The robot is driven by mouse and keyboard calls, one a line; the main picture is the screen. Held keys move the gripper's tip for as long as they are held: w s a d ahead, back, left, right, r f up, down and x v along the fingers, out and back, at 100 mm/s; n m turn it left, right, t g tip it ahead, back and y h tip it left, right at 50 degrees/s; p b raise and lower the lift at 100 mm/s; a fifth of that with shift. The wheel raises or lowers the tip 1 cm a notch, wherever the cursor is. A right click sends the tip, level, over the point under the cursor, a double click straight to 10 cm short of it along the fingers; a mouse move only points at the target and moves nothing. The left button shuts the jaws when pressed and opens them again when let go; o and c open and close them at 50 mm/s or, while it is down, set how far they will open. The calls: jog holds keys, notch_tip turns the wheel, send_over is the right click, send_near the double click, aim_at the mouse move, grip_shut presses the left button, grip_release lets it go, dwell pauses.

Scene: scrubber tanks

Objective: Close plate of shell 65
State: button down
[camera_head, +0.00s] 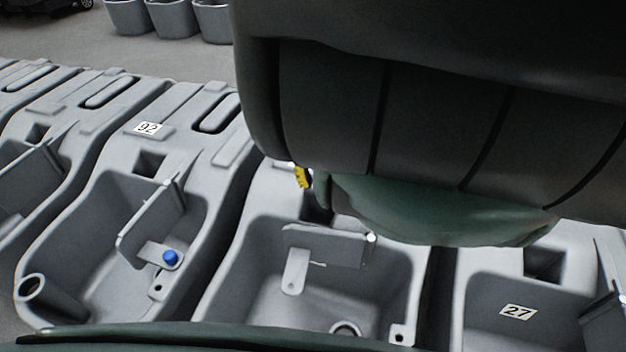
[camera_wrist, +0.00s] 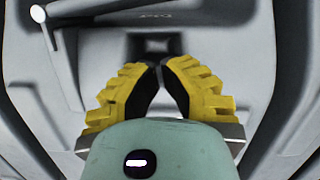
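The middle grey shell (camera_head: 260,240) has no readable number in the head view, because my arm covers its upper part. Its plate (camera_head: 325,243) stands raised over the basin, with a tab hanging in front and a pale pin end at its right. My gripper shows in the head view only as a yellow finger piece (camera_head: 301,177) above this shell. In the wrist view my gripper (camera_wrist: 160,68) has its yellow fingers drawn together at the tips, with nothing visible between them. A raised panel edge (camera_wrist: 62,55) with a round pin stands left of the fingers. A small label there is too faint to read.
Shell 92 (camera_head: 95,220) stands to the left, with a raised plate (camera_head: 150,215) and a blue knob. Shell 27 (camera_head: 480,300) stands at the right. Grey bins (camera_head: 170,18) stand on the floor behind. My arm blocks the upper right.

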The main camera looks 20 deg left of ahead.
jog(key=s+f+p, duration=0.1)
jog(key=s+f, duration=0.4)
jog(key=f, duration=0.1)
jog(key=shift+d+p, duration=0.25)
jog(key=shift+p, duration=0.15)
jog(key=shift+s, duration=0.1)
jog(key=s+d+n+t+h+p, duration=0.1)
jog(key=s+d+n+p, duration=0.5)
jog(key=s+n+p, duration=0.2)
jog(key=s+d+n+t+h+p, duration=0.1)
jog(key=s+d+n+p, duration=0.4)
jog(key=s+n+p, duration=0.3)
jog(key=shift+s+d+n+t+p, duration=0.25)
jog(key=shift+d+n+t+p, duration=0.05)
jog(key=shift+d+n+p, duration=0.1)
dwell(0.7)
